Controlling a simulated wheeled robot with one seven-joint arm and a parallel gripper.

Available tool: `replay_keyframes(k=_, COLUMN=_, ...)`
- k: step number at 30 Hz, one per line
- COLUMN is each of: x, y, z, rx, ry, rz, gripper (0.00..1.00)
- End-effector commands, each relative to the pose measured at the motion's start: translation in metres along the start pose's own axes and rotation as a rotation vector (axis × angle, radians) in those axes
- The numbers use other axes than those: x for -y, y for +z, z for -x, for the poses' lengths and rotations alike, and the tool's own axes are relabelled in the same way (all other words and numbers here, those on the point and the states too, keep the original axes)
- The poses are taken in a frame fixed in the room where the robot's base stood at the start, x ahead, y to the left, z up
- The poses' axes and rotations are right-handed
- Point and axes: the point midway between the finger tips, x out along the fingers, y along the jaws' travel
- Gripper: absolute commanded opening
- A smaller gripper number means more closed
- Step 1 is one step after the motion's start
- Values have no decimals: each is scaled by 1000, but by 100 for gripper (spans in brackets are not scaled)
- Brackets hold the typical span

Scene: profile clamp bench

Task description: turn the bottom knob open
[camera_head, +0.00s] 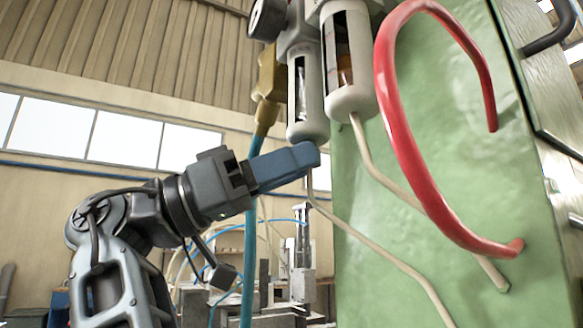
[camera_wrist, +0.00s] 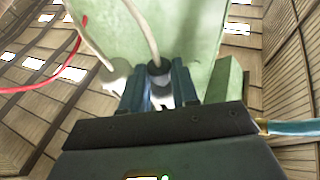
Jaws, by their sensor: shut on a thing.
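The bottom knob (camera_wrist: 159,69) is a small dark round piece with a pale tube (camera_wrist: 145,30) running from it, seen in the wrist view. My gripper (camera_wrist: 158,74) has its two blue fingers on either side of the knob, shut on it. In the head view my gripper (camera_head: 308,156) reaches in from the left, just under the left filter bowl (camera_head: 306,100). The fingers hide the knob there. The pale tube (camera_head: 352,238) comes out below the fingertips. How far the knob is turned cannot be told.
A second bowl (camera_head: 349,95) with its own pale tube hangs close on the right. A thick red hose (camera_head: 400,135) loops in front of the green cabinet (camera_head: 450,110). A blue hose (camera_head: 251,210) with a brass fitting (camera_head: 267,90) hangs near my wrist. Open room lies left.

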Motion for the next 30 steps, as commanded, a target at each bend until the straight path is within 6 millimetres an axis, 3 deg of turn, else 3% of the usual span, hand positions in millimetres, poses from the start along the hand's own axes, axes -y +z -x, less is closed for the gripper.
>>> replay_keyframes(k=9, x=3, y=0, z=0, rx=0, ry=117, rz=50, gripper=0)
replay_keyframes(k=26, x=4, y=1, z=0, rx=2, ry=140, rz=60, gripper=0)
replay_keyframes(k=27, x=4, y=1, z=0, rx=2, ry=139, rz=60, gripper=33)
replay_keyframes(k=30, x=4, y=1, z=0, rx=2, ry=139, rz=60, gripper=43)
